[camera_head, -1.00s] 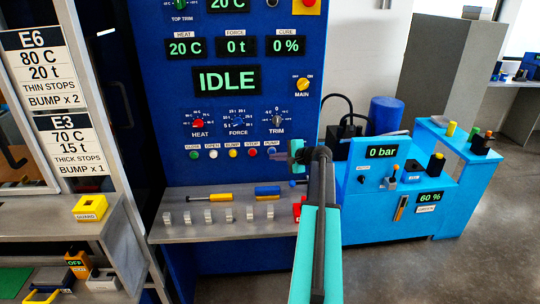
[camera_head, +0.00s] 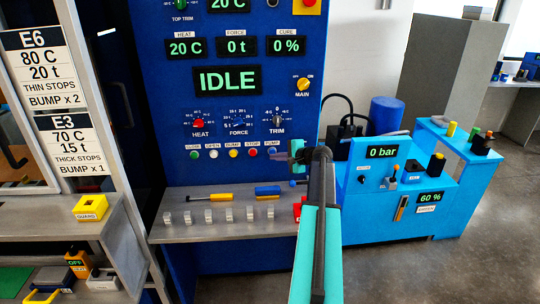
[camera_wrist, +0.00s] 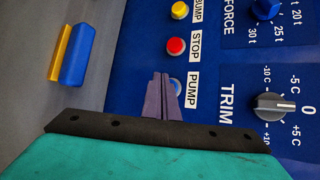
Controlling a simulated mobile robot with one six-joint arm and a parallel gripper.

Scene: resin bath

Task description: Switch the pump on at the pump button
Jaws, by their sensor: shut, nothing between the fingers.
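The pump button is a blue button (camera_head: 272,151) at the right end of a row of coloured buttons on the blue press panel. In the wrist view the pump button (camera_wrist: 176,86) shows only in part, behind my fingertips, beside its white PUMP label (camera_wrist: 193,90). My gripper (camera_wrist: 161,82) is shut and empty, with its tips in front of the button. I cannot tell if they touch it. In the head view my gripper (camera_head: 284,157) is just right of the button. The main display (camera_head: 227,80) reads IDLE.
The red STOP button (camera_wrist: 176,46) and yellow BUMP button (camera_wrist: 179,10) sit beside the pump button. The TRIM knob (camera_wrist: 275,107) is to its right. A shelf (camera_head: 185,232) with small metal blocks juts out below. A blue unit (camera_head: 360,215) reading 0 bar stands at right.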

